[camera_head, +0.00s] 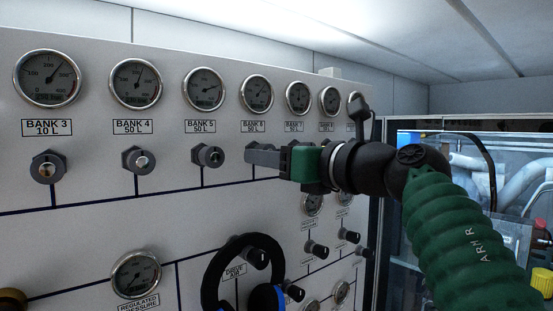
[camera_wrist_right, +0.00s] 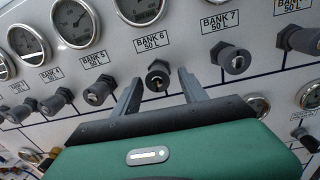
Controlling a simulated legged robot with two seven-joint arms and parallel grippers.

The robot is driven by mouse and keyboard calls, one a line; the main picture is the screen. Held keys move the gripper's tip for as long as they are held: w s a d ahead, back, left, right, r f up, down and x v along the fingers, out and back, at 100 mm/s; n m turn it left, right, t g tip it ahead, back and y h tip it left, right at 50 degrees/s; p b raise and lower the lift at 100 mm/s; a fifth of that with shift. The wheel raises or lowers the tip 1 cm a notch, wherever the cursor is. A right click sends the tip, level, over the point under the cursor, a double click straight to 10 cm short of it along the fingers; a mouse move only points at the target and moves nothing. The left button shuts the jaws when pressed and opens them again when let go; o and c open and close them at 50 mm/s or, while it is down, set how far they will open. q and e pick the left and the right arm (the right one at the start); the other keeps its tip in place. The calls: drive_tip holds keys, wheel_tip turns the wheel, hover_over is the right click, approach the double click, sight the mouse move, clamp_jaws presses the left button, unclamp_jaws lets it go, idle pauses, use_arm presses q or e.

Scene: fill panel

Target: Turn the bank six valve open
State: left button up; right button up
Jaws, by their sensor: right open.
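The bank six valve (camera_wrist_right: 158,76) is a dark round knob with a lighter centre, below the "BANK 6 50 L" label (camera_wrist_right: 153,38) in the right wrist view. In the head view the label (camera_head: 254,127) shows, but my gripper hides the valve. My right gripper (camera_head: 252,155) comes in from the right at the panel. In the wrist view its two grey fingers are open, one on each side of the bank six valve. I cannot tell whether they touch it. My left gripper is not in view.
The bank 5 valve (camera_head: 207,155) is left of my gripper and the bank 7 valve (camera_wrist_right: 231,58) is right of it. Gauges line the panel (camera_head: 80,235) above. A black curved object with blue parts (camera_head: 213,262) is below. A glass-fronted cabinet (camera_head: 470,135) stands at right.

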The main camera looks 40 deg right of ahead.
drive_tip(key=s+d+b, duration=0.2)
drive_tip(key=s+b, duration=0.2)
drive_tip(key=s, duration=1.2)
drive_tip(key=shift+s+d+f, duration=0.15)
drive_tip(key=shift+s+f, duration=0.05)
drive_tip(key=shift+s, duration=0.05)
